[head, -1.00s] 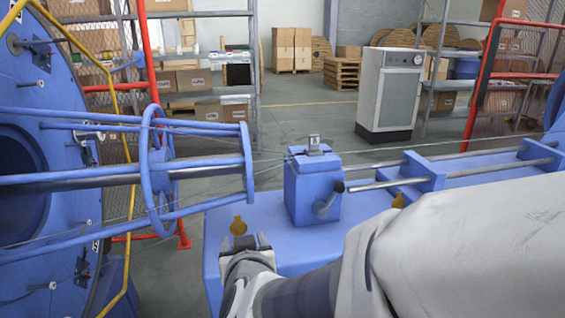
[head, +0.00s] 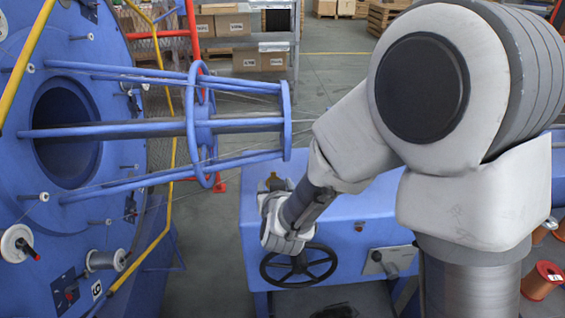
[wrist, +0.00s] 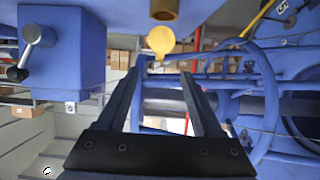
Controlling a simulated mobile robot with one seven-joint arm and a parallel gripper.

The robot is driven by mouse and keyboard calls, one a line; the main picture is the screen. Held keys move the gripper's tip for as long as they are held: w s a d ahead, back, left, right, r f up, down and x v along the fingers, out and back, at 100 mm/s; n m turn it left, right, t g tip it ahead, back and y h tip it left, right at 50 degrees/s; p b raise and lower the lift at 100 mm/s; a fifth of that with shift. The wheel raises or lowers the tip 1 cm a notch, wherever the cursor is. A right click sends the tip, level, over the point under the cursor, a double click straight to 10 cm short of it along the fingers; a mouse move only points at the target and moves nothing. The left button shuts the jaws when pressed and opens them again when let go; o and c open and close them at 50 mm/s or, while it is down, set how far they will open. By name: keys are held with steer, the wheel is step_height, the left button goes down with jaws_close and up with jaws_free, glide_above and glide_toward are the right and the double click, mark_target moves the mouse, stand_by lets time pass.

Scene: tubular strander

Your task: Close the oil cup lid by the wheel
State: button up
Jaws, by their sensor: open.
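The oil cup (wrist: 165,10) is a small brass cup on the blue machine bed, at the top edge of the wrist view, which looks upside down. Its round yellow lid (wrist: 160,40) stands open, away from the cup mouth. My gripper (wrist: 163,68) is open and empty, its fingertips just short of the lid and apart in the picture; contact cannot be told. In the head view the lid (head: 273,182) shows at my gripper (head: 274,188), and my wrist hides part of the cup. The black handwheel (head: 300,266) is on the bed's front, just below my gripper.
A blue cage with rods and a ring (head: 205,125) extends from the big blue disc (head: 60,130) at left, close to my gripper. A blue block with a lever handle (wrist: 63,45) stands beside the cup. A yellow rail (head: 165,150) runs at left.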

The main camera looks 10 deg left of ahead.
mark_target(273, 174)
steer(key=x, duration=0.7)
steer(key=shift+s+b, duration=0.1)
steer(key=shift+b, duration=0.3)
jaws_close()
